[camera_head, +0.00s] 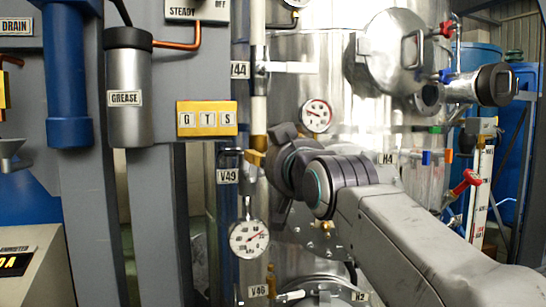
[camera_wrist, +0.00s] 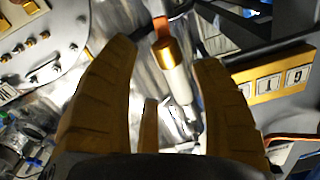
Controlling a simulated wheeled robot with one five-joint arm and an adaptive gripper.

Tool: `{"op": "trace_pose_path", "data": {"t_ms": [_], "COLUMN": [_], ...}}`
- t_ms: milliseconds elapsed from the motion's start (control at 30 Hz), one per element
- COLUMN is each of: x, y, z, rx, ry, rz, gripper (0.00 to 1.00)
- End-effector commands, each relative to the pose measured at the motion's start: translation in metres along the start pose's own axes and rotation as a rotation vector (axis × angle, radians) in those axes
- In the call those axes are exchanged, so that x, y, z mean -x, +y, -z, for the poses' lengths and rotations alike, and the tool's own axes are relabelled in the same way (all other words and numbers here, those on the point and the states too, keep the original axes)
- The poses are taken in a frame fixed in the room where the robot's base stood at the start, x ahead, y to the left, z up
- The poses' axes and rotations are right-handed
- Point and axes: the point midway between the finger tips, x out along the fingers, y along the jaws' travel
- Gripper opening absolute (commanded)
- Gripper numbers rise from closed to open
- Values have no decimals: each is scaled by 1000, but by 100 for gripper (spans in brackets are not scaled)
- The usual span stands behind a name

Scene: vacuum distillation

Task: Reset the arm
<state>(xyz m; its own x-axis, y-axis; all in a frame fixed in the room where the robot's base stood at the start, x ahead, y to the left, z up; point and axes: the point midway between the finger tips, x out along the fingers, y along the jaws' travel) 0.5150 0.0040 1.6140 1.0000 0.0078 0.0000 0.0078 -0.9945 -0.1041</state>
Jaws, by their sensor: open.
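My arm reaches in from the lower right in the head view. In the head view the arm's end is in front of the steel tank (camera_head: 345,75), close to the white pipe with a brass fitting (camera_head: 259,143). In the wrist view that brass fitting (camera_wrist: 171,55) shows beyond the gap between the fingers. I cannot tell whether a finger touches the pipe. The fingertips are mostly hidden behind my wrist in the head view.
A yellow GTS panel (camera_head: 207,118) and the grease cylinder (camera_head: 128,85) are on the left. One gauge (camera_head: 316,115) is above my wrist and another (camera_head: 249,239) is below left. A red-handled valve (camera_head: 466,183) stands right of my arm. Pipes and valves crowd the space.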

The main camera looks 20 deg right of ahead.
Motion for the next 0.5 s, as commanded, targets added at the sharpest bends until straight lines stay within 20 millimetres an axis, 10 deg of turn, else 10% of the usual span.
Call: {"op": "trace_pose_path", "data": {"t_ms": [333,500], "x": [1,5], "y": [2,12], "z": [-24,-115], "rx": [33,62], "ry": [-101,-373], "rz": [-9,-27], "gripper": [58,58]}}
